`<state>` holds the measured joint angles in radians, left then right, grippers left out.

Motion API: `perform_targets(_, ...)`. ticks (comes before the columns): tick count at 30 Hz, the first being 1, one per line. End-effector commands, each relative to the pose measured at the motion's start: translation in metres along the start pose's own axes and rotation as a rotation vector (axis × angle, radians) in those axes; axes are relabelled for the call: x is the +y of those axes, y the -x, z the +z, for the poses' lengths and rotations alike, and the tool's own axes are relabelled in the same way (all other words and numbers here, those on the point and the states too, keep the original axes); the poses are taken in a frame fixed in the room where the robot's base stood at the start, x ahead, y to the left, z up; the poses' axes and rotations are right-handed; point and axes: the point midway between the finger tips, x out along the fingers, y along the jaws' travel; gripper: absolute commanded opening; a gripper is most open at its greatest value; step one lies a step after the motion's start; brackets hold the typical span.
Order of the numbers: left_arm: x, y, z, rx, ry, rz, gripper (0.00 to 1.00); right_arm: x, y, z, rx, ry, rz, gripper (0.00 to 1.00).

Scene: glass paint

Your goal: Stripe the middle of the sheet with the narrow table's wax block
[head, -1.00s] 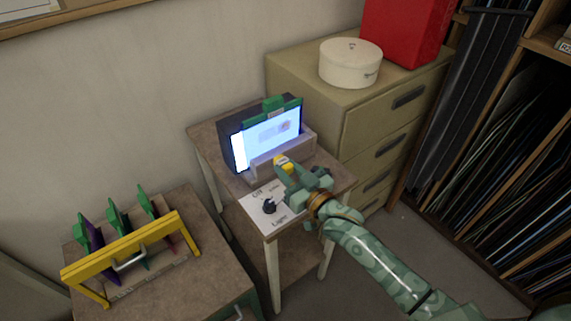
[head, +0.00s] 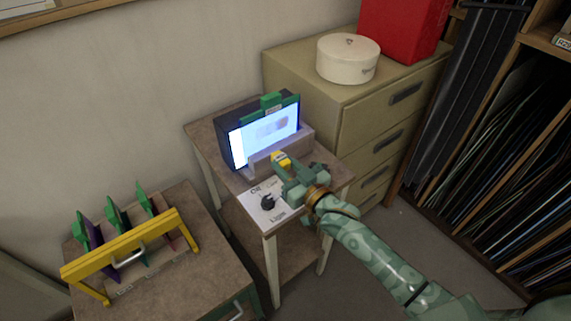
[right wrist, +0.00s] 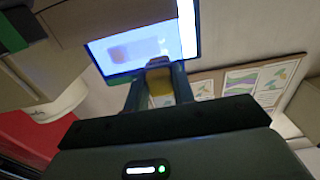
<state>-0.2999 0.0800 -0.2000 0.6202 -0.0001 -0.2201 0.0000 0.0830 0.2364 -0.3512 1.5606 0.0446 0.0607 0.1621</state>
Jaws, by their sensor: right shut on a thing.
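My right gripper (head: 292,171) is shut on a yellow wax block (head: 280,158) in front of the lit sheet. In the right wrist view the block (right wrist: 160,88) sits between the two fingers, its tip close to the glowing surface; I cannot tell whether it touches. The bright sheet (head: 284,126) stands upright in a dark lightbox with a green clip (head: 271,101) on top, on the narrow table (head: 204,134). A faint greyish smudge shows on the sheet's middle, also in the right wrist view (right wrist: 122,52). My left gripper is out of view.
A light ledge (head: 262,167) runs along the lightbox's front. A white panel with a dark knob (head: 267,201) lies beside my gripper. A yellow rack (head: 125,245) with several green-handled tools stands at left. A drawer cabinet (head: 350,120) with a round white box (head: 348,59) is behind.

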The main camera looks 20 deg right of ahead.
Motion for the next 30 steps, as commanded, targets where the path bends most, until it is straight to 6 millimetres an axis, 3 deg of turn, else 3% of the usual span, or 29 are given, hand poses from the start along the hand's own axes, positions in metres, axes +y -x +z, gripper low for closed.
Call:
perform_targets(18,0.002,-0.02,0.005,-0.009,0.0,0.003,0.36,0.0,-0.062,0.001,0.001,0.0,0.0,0.02)
perform_targets(30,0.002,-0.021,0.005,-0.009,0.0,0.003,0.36,0.0,-0.069,-0.001,0.001,0.0,0.0,0.02)
